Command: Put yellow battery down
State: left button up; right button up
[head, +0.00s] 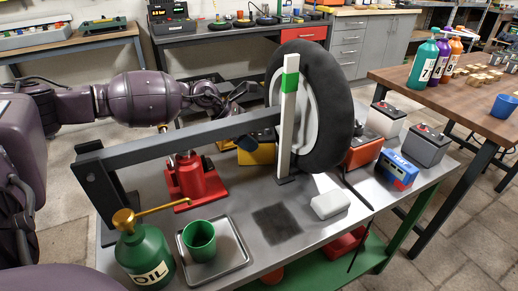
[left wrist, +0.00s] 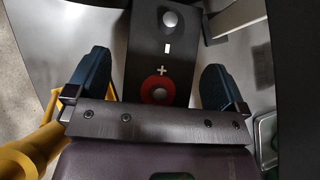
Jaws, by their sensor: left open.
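The yellow battery (head: 257,154) stands on the grey metal bench behind the long dark bar, left of the wheel. The bar and the white post hide part of it. In the left wrist view its black top (left wrist: 160,62) shows a silver terminal, a plus mark and a red-ringed terminal. My left gripper (head: 245,128) is above the battery, partly behind the bar. In the left wrist view its dark blue fingers (left wrist: 155,78) are open, one on each side of the battery top with gaps between. My right gripper is not in view.
The dark bar (head: 180,138) crosses in front of the battery. The wheel (head: 335,115) and white post (head: 288,120) stand close right. A red jack (head: 187,178) stands left. A green oil can (head: 146,255), tray (head: 238,258) and blue battery (head: 397,170) are also on the bench.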

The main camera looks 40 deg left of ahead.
pick_arm(q)
jog(key=shift+w+d+f, duration=0.25)
jog(key=shift+d+f, duration=0.1)
jog(key=shift+w+d+f+b, duration=0.1)
jog(key=shift+f+b, duration=0.05)
jog(key=shift+b, duration=0.15)
jog(key=shift+w, duration=0.1)
jog(key=c, duration=1.6)
jog(key=shift+r, duration=0.25)
jog(key=shift+c, duration=0.5)
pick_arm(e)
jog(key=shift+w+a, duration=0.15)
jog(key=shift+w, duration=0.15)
